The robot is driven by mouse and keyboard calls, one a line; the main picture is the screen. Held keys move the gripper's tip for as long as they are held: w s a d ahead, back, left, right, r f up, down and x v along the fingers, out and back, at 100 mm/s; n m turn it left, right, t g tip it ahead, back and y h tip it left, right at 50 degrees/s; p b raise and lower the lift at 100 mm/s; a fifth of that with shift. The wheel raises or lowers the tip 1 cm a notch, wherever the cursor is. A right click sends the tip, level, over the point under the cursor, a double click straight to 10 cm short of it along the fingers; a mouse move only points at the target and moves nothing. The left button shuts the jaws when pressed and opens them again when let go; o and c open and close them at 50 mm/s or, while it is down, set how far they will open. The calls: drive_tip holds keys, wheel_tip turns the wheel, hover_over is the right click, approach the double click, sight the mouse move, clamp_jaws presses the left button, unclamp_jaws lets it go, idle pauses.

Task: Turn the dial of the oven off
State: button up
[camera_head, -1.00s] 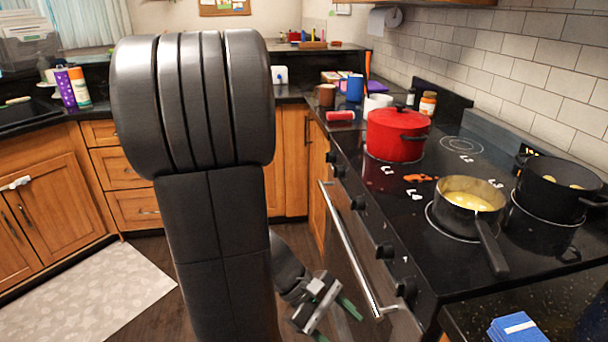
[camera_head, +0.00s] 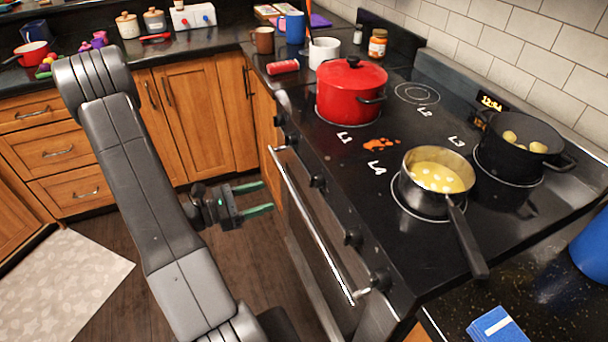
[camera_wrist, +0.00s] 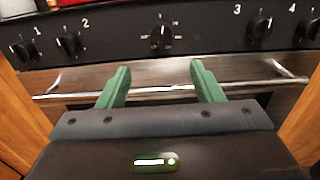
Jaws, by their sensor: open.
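The oven dial (camera_wrist: 160,37) is the black middle knob on the black front panel in the wrist view, with small white marks around it that are too small to read. Knobs numbered 1 (camera_wrist: 21,48) and 2 (camera_wrist: 68,42) are left of it; knobs 3 (camera_wrist: 260,29) and 4 (camera_wrist: 307,29) are right. My gripper (camera_head: 268,197) has two green fingers spread apart and empty, pointing at the oven front. In the wrist view my gripper (camera_wrist: 160,76) is roughly centred below the dial, apart from it.
The oven handle (camera_head: 310,225) runs across the door below the knobs, close to my fingers. On the stovetop are a red pot (camera_head: 350,95), a saucepan (camera_head: 432,198) with its handle over the front, and a black pot (camera_head: 510,160).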

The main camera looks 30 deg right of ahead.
sight(310, 183)
drive_tip(key=d, duration=0.4)
drive_tip(key=s+d+p, duration=0.1)
drive_tip(key=d, duration=0.8)
drive_tip(key=shift+s+d, duration=0.3)
drive_tip(key=shift+s, duration=0.05)
drive_tip(key=shift+c, duration=0.2)
